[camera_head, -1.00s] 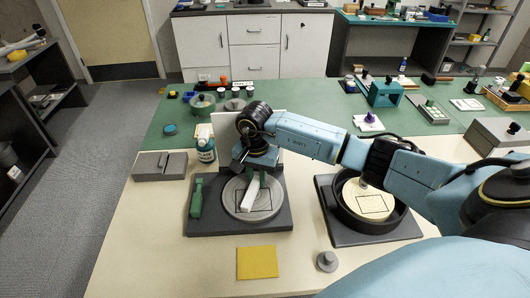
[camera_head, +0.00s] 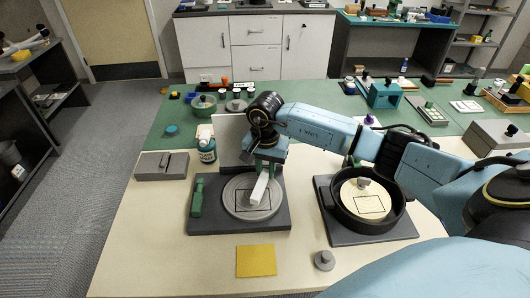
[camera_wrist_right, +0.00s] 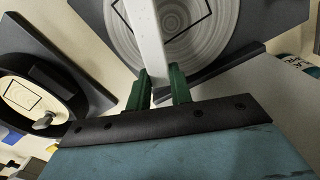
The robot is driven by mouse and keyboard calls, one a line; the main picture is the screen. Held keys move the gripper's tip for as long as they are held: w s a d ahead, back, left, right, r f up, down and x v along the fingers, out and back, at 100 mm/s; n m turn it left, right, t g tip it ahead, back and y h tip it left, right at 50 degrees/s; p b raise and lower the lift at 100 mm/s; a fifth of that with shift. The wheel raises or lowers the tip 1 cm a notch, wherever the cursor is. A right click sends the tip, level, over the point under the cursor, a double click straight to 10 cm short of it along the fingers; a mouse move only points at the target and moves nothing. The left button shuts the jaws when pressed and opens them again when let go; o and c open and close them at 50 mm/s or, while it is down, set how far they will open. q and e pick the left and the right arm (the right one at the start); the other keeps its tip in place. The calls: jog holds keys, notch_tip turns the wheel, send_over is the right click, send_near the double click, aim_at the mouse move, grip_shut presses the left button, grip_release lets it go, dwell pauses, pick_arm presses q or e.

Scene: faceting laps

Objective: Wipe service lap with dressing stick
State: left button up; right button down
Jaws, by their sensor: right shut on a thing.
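The service lap (camera_head: 238,207) is a round grey disc with a black square outline, on a dark base plate at the middle of the table. My right gripper (camera_head: 266,167) is above the far right part of this disc. It is shut on the dressing stick (camera_head: 259,189), a white bar that slants down toward the black outline. In the wrist view the green fingers (camera_wrist_right: 162,95) hold the white stick (camera_wrist_right: 146,35) across the grey disc (camera_wrist_right: 196,40). I cannot tell if the stick's end touches the disc. My left gripper is not in view.
A second lap (camera_head: 350,203) with a cream disc in a black pan stands to the right. A green tool (camera_head: 197,198) lies at the base plate's left edge. A yellow cloth (camera_head: 256,261) and a grey knob (camera_head: 324,260) lie in front. A bottle (camera_head: 207,148) stands behind left.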

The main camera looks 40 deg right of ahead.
jog(key=shift+r+p, duration=1.4)
jog(key=shift+r, duration=1.1)
